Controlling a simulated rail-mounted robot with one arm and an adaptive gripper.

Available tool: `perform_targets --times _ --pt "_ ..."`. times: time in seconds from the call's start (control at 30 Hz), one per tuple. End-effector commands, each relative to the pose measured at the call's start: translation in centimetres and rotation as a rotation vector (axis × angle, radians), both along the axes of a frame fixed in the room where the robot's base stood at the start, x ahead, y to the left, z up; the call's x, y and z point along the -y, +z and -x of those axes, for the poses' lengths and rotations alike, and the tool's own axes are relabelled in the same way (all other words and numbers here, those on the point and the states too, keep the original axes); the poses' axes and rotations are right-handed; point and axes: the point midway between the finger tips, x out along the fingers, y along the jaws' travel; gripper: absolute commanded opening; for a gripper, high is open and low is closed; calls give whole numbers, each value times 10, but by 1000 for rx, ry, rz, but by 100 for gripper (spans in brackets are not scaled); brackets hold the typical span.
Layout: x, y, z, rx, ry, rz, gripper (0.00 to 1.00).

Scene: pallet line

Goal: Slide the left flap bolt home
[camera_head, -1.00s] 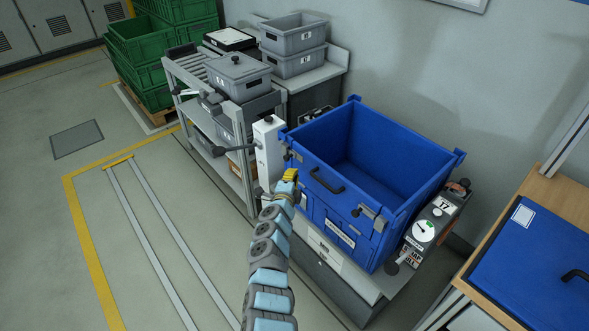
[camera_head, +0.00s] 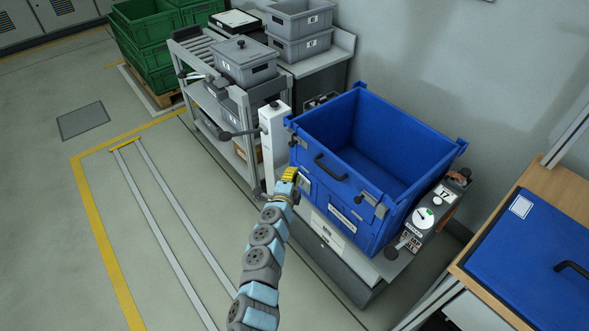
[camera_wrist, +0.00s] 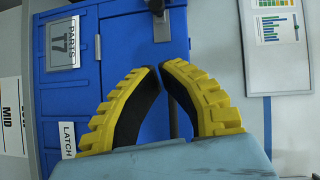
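The blue crate (camera_head: 385,150) has a front flap with a black handle (camera_head: 330,167). The left flap bolt (camera_head: 294,142) is a small grey fitting at the flap's left edge; its exact position is too small to tell. A right bolt (camera_head: 372,203) sits at the other end. My gripper (camera_head: 290,171) is in front of the flap's left side, below the left bolt. In the wrist view my yellow-padded fingers (camera_wrist: 160,66) nearly meet at the tips with nothing seen held. A dark knob (camera_wrist: 157,6) is at the top there, ahead of the tips and apart from them.
A white post (camera_head: 272,145) with a dark lever stands just left of the crate. A dial unit (camera_head: 424,216) sits at the right. A grey rack (camera_head: 215,105) with bins is behind left; a bench with a blue panel (camera_head: 540,240) is at right.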

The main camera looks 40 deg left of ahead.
Motion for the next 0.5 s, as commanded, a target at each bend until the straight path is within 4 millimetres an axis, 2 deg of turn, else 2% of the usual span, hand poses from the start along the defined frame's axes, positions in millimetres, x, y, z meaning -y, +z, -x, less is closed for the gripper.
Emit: perform_targets --times 0.5 --pt "3 0 5 -1 0 1 0"
